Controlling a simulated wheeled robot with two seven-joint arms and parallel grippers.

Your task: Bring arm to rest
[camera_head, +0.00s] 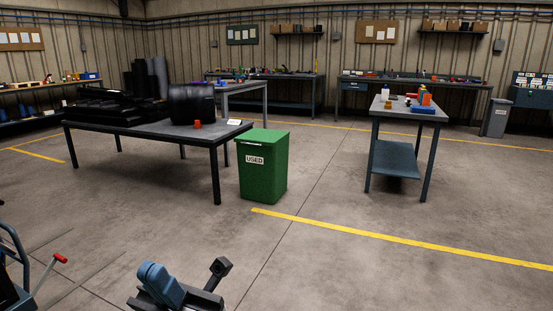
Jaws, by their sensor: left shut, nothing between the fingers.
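My left arm shows at the bottom edge, left of the middle, with a blue-grey link and dark parts. My left gripper (219,270) is a small dark shape at its end, low over the bare floor. It is shut and empty, and touches nothing that I can see. The lower part of the arm is cut off by the picture's bottom edge. My right gripper is not in view.
A green bin (263,168) marked USED stands beside a dark table (150,128) with black rolls. A blue-grey workbench (398,108) stands at right. A red-tipped lever (59,259) shows at lower left. The floor between is clear.

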